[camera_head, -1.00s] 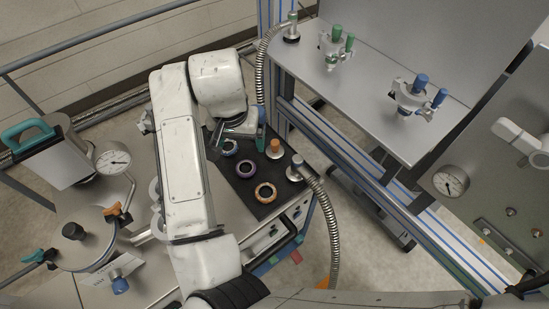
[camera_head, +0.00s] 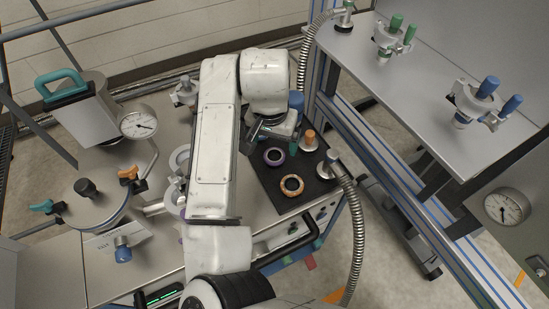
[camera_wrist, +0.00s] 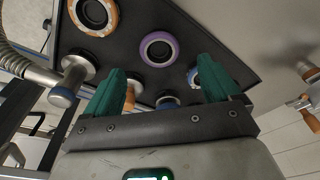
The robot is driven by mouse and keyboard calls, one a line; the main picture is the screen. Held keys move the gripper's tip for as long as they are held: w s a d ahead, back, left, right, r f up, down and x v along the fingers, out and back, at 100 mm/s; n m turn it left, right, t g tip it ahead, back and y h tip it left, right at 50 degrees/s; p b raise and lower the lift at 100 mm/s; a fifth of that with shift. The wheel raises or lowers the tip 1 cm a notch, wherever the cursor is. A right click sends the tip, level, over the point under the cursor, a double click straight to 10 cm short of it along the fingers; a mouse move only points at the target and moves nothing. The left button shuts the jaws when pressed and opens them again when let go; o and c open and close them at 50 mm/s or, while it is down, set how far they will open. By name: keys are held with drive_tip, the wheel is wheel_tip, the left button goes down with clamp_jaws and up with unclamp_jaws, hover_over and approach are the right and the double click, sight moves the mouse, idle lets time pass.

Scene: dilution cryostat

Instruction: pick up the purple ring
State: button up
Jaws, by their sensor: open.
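The purple ring (camera_head: 274,157) lies flat on a black mat (camera_head: 270,186) on the bench, behind the orange ring (camera_head: 292,185). In the wrist view the purple ring (camera_wrist: 158,49) shows whole, with a dark centre, beyond the fingertips and roughly between them. My gripper (camera_wrist: 160,77) is open and empty, its two green fingers spread wide. In the head view my gripper shows only partly, above and behind the purple ring and apart from it.
An orange-topped fitting (camera_head: 309,139) and a metal flange with a ribbed hose (camera_head: 333,157) stand at the mat's right edge. A frame with a metal shelf (camera_head: 420,90) rises to the right. Gauges and valves fill the bench's left side.

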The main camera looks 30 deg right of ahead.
sight(275, 156)
wheel_tip(275, 156, down, 4)
drive_tip(key=b, duration=0.3)
drive_tip(key=shift+w+f+b, duration=0.1)
drive_tip(key=shift+f+b, duration=0.1)
drive_tip(key=shift+b, duration=0.2)
drive_tip(key=shift+d, duration=0.1)
drive_tip(key=c, duration=1.1)
